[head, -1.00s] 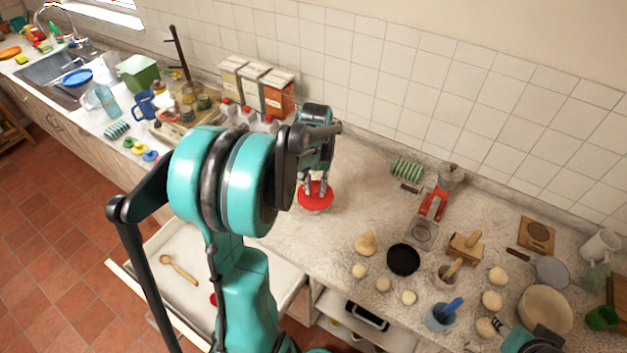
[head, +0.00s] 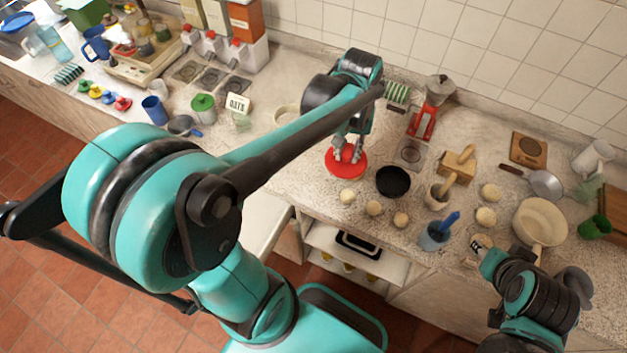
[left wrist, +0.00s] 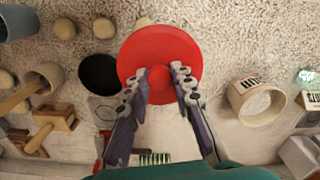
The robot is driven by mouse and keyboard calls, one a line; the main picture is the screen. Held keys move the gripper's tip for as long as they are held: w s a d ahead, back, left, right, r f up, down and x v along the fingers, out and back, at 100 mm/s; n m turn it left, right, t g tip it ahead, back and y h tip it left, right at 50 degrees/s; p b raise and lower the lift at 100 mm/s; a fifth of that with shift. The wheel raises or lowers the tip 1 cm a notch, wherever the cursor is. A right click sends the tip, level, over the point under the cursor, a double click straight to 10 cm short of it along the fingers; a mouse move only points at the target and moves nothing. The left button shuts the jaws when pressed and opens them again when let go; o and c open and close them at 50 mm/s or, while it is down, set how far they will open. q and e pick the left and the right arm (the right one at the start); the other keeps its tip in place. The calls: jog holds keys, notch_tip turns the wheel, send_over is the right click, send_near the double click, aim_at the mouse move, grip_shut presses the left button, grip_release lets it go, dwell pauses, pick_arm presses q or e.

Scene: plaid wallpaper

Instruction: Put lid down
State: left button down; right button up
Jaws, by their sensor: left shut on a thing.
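My left gripper (head: 347,153) is shut on the knob of the red round lid (head: 346,164). The lid is at the counter's middle, left of the black round pan (head: 393,182). In the left wrist view the red lid (left wrist: 160,50) lies flat between my fingertips (left wrist: 165,76), with its small red knob held. I cannot tell whether the lid touches the counter or hangs just above it. What lies beneath it is hidden. My right gripper (head: 481,244) is low by the counter's front edge; its fingers are too small to read.
Several pale dough balls (head: 374,208) lie in front of the lid and pan. An open pale canister (left wrist: 257,99) stands beside the lid, with bare counter between. A red grinder (head: 425,118) stands behind, and a blue cup (head: 434,236) to the right.

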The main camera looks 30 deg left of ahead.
pick_arm(q)
jog(key=shift+s+d+f+b, duration=0.1)
jog(key=shift+d+f+b, duration=0.2)
jog(key=shift+d, duration=0.3)
jog(key=shift+s+d+f+b, duration=0.1)
jog(key=shift+d+f+b, duration=0.15)
jog(key=shift+d, duration=0.3)
jog(key=shift+f, duration=0.15)
jog(key=a+f+b, duration=0.1)
jog(key=a+f, duration=0.1)
jog(key=a, duration=0.1)
jog(key=a+f+b, duration=0.1)
jog(key=a+f, duration=0.1)
jog(key=a, duration=0.2)
jog(key=s+a+f+b, duration=0.1)
jog(key=a+f, duration=0.1)
jog(key=a, duration=0.2)
jog(key=shift+a+f+b, duration=0.1)
jog(key=shift+f+b, duration=0.25)
jog(key=shift+f, duration=0.05)
jog(key=shift+w+f+b, duration=0.1)
jog(key=shift+f+b, duration=0.75)
jog(key=shift+f, duration=1.1)
jog(key=shift+f, duration=0.1)
jog(key=c, duration=1.3)
grip_release()
